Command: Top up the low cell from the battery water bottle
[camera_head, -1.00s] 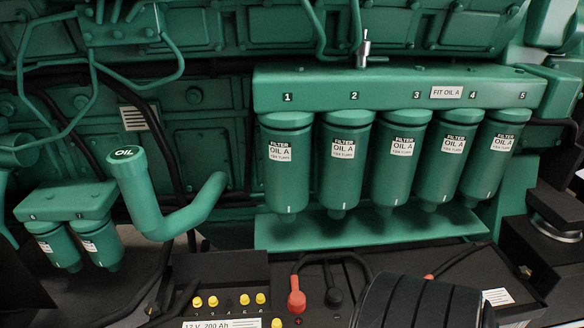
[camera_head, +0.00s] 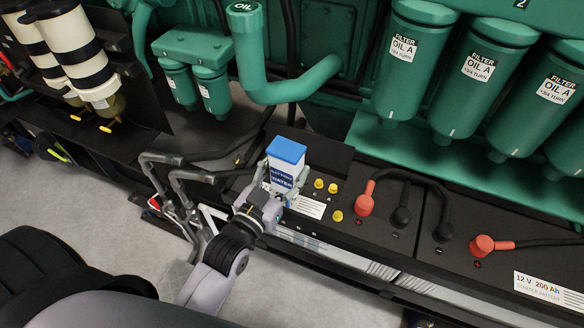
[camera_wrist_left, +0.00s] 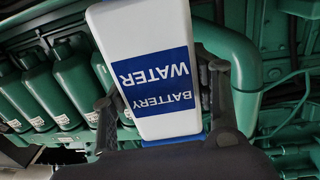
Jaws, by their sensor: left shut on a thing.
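The battery water bottle (camera_head: 283,172) is white with a blue top and a blue label. My left gripper (camera_head: 281,186) is shut on it, over the left end of the near battery (camera_head: 380,232). The bottle looks roughly upright, with the blue end up. In the left wrist view, the bottle (camera_wrist_left: 148,60) stands between the two dark fingers (camera_wrist_left: 165,118), its label upside down in the picture. Yellow cell caps (camera_head: 326,185) show right of the bottle, and a separate yellow cap (camera_head: 337,216) is nearer the front. The bottle and gripper hide the other cells. My right gripper is out of view.
Red (camera_head: 364,204) and black (camera_head: 401,216) terminals with cables stand right of the caps. A green oil filler pipe (camera_head: 262,75) and filters (camera_head: 413,62) are behind. Grey bent pipes (camera_head: 178,185) stand left of my gripper. Floor (camera_head: 120,208) is clear at lower left.

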